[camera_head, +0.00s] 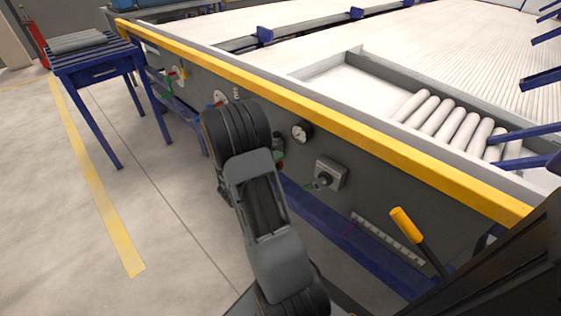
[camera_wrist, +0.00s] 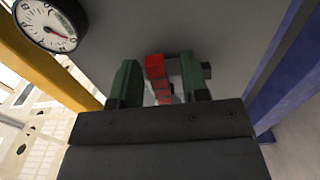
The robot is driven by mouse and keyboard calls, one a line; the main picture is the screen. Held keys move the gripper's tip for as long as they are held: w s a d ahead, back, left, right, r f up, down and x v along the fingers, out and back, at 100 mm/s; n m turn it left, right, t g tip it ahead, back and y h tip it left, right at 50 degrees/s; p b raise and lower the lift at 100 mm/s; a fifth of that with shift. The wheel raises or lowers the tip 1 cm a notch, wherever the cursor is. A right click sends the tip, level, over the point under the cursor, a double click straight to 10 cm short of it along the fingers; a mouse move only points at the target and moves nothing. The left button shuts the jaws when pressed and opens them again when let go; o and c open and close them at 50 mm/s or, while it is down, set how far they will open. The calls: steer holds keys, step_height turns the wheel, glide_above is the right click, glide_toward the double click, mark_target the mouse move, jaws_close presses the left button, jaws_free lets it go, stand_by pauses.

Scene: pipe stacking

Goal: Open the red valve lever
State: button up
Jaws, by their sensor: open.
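The red valve lever (camera_wrist: 155,68) shows in the wrist view against the grey panel. It lies between the two green fingers of my gripper (camera_wrist: 160,82), closer to the left finger. My gripper is open around it, and I cannot tell whether a finger touches it. In the head view, my arm hides most of the gripper and the lever.
A grey switch box (camera_head: 330,174), a yellow-handled lever (camera_head: 405,225) and a yellow rail (camera_head: 330,115) are near.

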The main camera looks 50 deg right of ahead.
steer(key=shift+s+d, duration=0.1)
steer(key=shift+d, duration=0.85)
jaws_close()
